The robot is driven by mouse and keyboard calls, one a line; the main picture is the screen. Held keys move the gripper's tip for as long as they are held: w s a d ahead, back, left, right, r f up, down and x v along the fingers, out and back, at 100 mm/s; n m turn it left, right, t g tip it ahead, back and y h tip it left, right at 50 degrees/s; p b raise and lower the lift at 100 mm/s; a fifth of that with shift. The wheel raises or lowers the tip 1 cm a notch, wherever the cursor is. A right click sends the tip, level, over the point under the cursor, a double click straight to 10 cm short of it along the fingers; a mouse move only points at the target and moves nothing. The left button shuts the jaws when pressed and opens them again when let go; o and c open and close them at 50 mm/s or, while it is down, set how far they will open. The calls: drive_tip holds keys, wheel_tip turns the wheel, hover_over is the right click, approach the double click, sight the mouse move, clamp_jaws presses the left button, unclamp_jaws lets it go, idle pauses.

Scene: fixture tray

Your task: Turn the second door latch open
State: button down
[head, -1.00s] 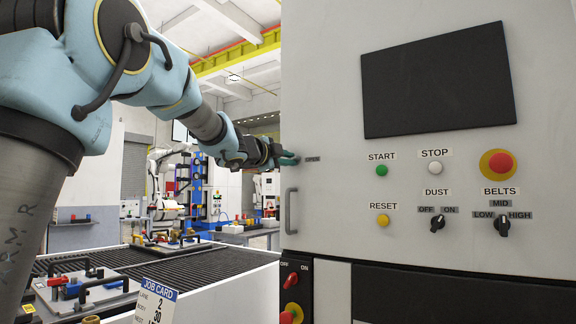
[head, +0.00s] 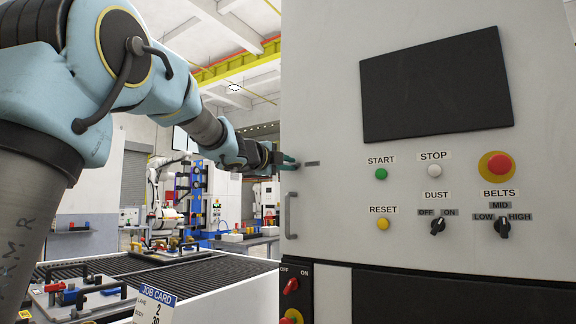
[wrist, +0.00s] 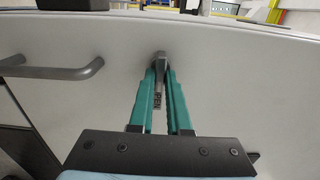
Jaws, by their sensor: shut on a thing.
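A grey bar handle (head: 291,215) sits below my gripper and also shows at left in the wrist view (wrist: 60,70). The panel carries a dark screen (head: 437,86), buttons and knobs. A roller conveyor (head: 180,272) with fixture trays stands at lower left.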

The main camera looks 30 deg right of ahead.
drive_tip(key=c, duration=0.9)
unclamp_jaws()
drive_tip(key=b+v, duration=0.2)
drive_tip(key=v, duration=0.8)
drive_tip(key=shift+s+a, duration=0.15)
drive_tip(key=shift+a, duration=0.25)
